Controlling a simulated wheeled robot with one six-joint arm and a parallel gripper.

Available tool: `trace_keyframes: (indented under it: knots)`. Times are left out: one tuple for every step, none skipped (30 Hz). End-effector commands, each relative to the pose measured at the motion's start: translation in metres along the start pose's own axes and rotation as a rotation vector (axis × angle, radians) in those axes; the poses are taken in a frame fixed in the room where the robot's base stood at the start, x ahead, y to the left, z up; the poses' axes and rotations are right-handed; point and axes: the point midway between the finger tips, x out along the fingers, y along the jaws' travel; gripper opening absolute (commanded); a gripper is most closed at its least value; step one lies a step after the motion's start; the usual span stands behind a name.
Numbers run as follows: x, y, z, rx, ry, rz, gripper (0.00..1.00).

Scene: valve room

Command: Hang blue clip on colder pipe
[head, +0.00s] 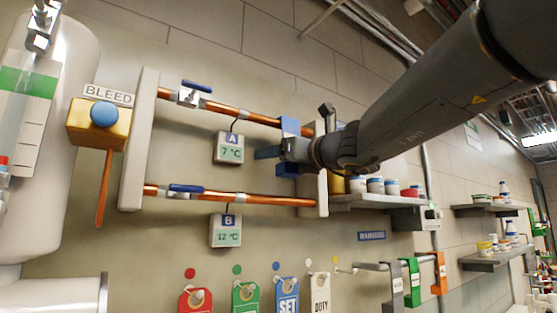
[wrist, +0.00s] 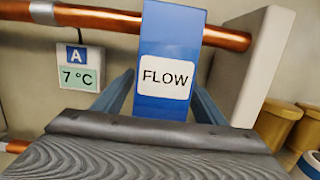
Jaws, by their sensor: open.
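The blue clip (head: 290,126), labelled FLOW, is at the right end of the upper copper pipe (head: 240,111). In the wrist view the clip (wrist: 174,30) covers part of the pipe (wrist: 105,18) and looks hung over it, upright. The display A (head: 230,149) by this pipe reads 7 °C. The lower copper pipe (head: 260,199) has display B (head: 225,232), reading 12 °C. My gripper (head: 275,162) is open, with one finger on each side of the clip in the wrist view (wrist: 162,95). Whether the fingers touch it is unclear.
A pale upright bracket (head: 321,170) stands just right of the clip. A shelf (head: 370,201) with several jars is to its right. Blue-handled valves (head: 196,87) sit on the pipes' left parts. Several hanging tags (head: 245,297) and a rail (head: 370,266) with clips are below.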

Motion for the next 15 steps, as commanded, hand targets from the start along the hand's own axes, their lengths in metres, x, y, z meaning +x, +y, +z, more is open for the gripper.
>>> trace_keyframes:
  knots:
    - [0.000,0.000,0.000,0.000,0.000,0.000,0.65]
    - [-0.001,0.000,0.000,0.000,0.000,0.000,0.65]
    - [-0.002,0.000,0.000,0.000,0.000,0.000,0.65]
    - [-0.004,0.000,0.000,0.000,-0.001,-0.001,0.65]
    - [-0.006,-0.001,0.000,-0.001,-0.001,-0.001,0.65]
    - [-0.011,-0.001,0.000,-0.002,-0.001,-0.002,0.65]
    - [-0.014,-0.001,0.000,-0.002,-0.002,-0.002,0.65]
    - [-0.019,-0.001,-0.001,-0.002,-0.001,-0.003,0.65]
    - [-0.025,-0.001,-0.001,-0.002,-0.002,-0.003,0.65]
    - [-0.031,-0.001,-0.001,-0.003,-0.002,-0.003,0.65]
    - [-0.037,-0.001,-0.001,-0.003,-0.003,-0.003,0.65]
    - [-0.046,-0.001,-0.001,-0.003,-0.003,-0.004,0.65]
    - [-0.052,-0.001,-0.001,-0.004,-0.002,-0.004,0.65]
    - [-0.057,-0.001,-0.001,-0.001,-0.001,-0.003,0.65]
    - [-0.055,0.000,0.001,0.002,0.005,0.001,0.65]
